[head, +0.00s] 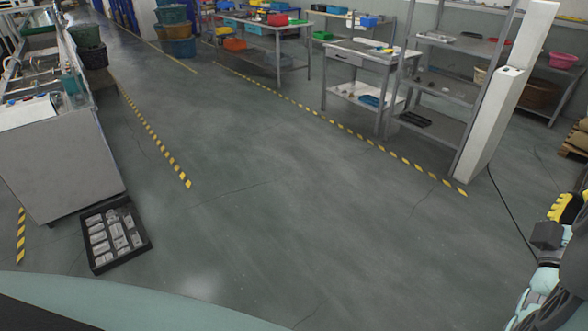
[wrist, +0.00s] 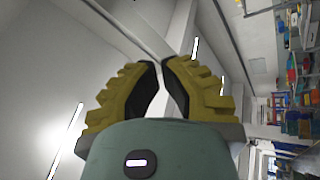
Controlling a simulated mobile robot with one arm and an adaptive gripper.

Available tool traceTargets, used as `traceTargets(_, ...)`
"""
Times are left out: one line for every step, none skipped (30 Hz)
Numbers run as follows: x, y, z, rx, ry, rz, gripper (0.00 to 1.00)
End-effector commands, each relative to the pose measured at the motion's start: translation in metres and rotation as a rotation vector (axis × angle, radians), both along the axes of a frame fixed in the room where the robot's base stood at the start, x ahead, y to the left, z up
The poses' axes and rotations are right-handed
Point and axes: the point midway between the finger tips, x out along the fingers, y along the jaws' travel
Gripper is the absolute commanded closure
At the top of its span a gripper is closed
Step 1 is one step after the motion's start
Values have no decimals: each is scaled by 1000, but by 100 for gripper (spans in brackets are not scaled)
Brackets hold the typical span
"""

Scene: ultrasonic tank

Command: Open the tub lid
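A pale grey box-shaped cabinet (head: 65,165) stands at the left edge of the head view. A lighter flat panel (head: 28,113) lies on its near top end; I cannot tell whether it is the tub lid. The tub opening is not clear from here. My gripper (head: 553,222) is at the right edge of the head view, far across the floor from the cabinet. In the wrist view, my gripper (wrist: 161,68) has yellow fingers with black pads. A narrow gap shows between the pads, and nothing is held. The wrist view looks at walls and ceiling lights.
A black tray of grey parts (head: 120,237) lies on the floor beside the cabinet. A metal shelf rack (head: 440,95) and white column (head: 495,110) stand at right. A workbench (head: 365,60) is behind. The middle floor is clear, with yellow-black marking lines.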

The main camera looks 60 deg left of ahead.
Motion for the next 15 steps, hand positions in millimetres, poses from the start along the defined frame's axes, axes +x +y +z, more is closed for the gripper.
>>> traceTargets(10,-2,-11,-88,51,-53,100)
traceTargets(16,-5,-19,-146,87,-93,100)
traceTargets(23,-11,-30,-222,136,-145,100)
traceTargets(28,-16,-37,-279,172,-185,100)
traceTargets(32,-22,-45,-338,209,-225,100)
traceTargets(38,-31,-56,-417,258,-277,100)
traceTargets(41,-38,-63,-476,297,-317,100)
traceTargets(43,-46,-69,-533,332,-356,100)
traceTargets(45,-57,-77,-611,380,-409,100)
traceTargets(47,-66,-82,-666,416,-447,100)
traceTargets(47,-76,-88,-723,455,-487,100)
traceTargets(47,-89,-94,-797,506,-538,100)
traceTargets(46,-99,-98,-853,547,-576,100)
traceTargets(44,-109,-102,-906,586,-612,100)
traceTargets(41,-124,-106,-974,642,-662,100)
